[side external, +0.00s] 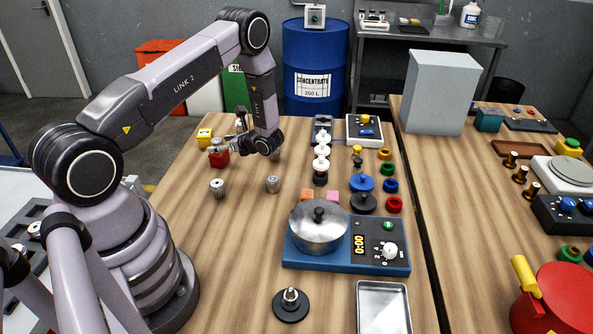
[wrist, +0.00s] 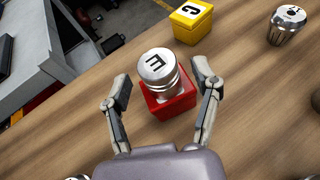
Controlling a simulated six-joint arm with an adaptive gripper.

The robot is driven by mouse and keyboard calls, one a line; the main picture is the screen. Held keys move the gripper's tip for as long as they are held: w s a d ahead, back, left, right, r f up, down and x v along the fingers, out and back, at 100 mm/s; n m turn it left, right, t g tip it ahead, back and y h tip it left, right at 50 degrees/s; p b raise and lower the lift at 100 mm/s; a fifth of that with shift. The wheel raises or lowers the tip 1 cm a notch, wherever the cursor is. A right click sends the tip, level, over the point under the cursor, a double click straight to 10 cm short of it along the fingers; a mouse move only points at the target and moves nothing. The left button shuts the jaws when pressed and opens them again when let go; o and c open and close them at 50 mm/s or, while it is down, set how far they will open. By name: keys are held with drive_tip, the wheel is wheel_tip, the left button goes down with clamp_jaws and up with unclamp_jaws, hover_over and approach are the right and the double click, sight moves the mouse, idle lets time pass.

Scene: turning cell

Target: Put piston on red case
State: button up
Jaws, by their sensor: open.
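A silver piston (wrist: 157,72) marked E stands upright on the red case (wrist: 170,104) in the wrist view. My gripper (wrist: 162,80) is open, with one finger on each side of the piston and a visible gap to each. In the side external view the red case (side external: 219,159) is at the left of the wooden table, and my gripper (side external: 230,146) is beside it; the piston on it is small and partly hidden there.
A yellow case (wrist: 191,20) marked C stands just behind. Other silver pistons (side external: 217,188) stand nearby, one at upper right in the wrist view (wrist: 287,24). A blue hotplate (side external: 345,258) with a pot (side external: 318,228) is to the right.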

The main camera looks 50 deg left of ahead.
drive_tip(key=v, duration=1)
drive_tip(key=s+d+r+n+h, duration=0.2)
drive_tip(key=d+r+n, duration=0.1)
drive_tip(key=r, duration=0.4)
drive_tip(key=s+d+r+n+t+h, duration=0.1)
drive_tip(key=s+d+r+n+h, duration=0.1)
drive_tip(key=r, duration=0.5)
drive_tip(key=s+d+r+n+h, duration=0.2)
drive_tip(key=d+r+n, duration=0.1)
drive_tip(key=r, duration=0.4)
drive_tip(key=s+d+r+n+t+h, duration=0.6)
drive_tip(key=s+d+r, duration=0.4)
drive_tip(key=s, duration=0.5)
drive_tip(key=d+t+h, duration=0.1)
drive_tip(key=d+t, duration=0.1)
drive_tip(key=shift+d+r+t, duration=0.2)
drive_tip(key=shift+r+t, duration=0.15)
drive_tip(key=shift+t, duration=0.05)
